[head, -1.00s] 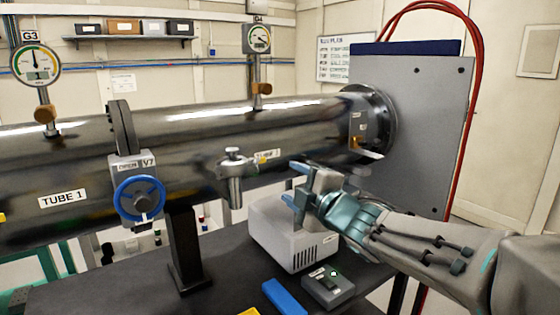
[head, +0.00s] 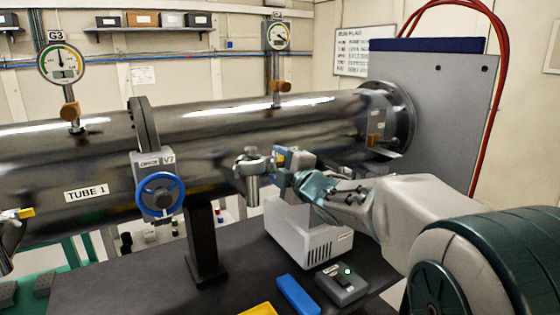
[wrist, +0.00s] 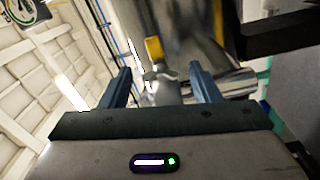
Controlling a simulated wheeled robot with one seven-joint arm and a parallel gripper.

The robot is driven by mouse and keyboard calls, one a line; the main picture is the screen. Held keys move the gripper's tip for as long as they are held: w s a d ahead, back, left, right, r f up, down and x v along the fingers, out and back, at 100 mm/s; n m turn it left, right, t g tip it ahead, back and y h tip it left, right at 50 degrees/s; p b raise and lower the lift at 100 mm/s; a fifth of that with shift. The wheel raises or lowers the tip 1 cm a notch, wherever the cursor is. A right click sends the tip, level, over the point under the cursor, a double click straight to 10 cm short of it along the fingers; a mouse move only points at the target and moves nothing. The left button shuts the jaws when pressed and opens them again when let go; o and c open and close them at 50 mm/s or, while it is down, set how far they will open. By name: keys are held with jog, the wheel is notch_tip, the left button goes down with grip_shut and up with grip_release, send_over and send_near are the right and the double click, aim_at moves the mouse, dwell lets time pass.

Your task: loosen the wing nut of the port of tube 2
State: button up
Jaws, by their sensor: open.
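The port (head: 253,188) of tube 2 (head: 325,118) is a short metal stub on the tube's near side. My gripper (head: 274,167) is just right of the wing nut in the head view. Its two blue fingers are apart, with a gap around the nut's line; in the wrist view my gripper (wrist: 160,70) shows nothing clamped. I cannot tell whether a finger touches the nut. The tube 2 label is hidden behind my gripper.
Valve V7 with a blue handwheel (head: 160,194) stands left of the port. Gauges hang above the tubes, including G3 (head: 62,64). Below my arm are a grey box (head: 300,235), a small control box (head: 342,285) and a blue block (head: 297,294) on the dark bench (head: 140,285).

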jog(key=shift+x, duration=0.8)
jog(key=c, duration=1)
jog(key=shift+f+n+b, duration=0.15)
jog(key=shift+n+b, duration=0.25)
jog(key=shift+b, duration=0.45)
jog(key=o, duration=1)
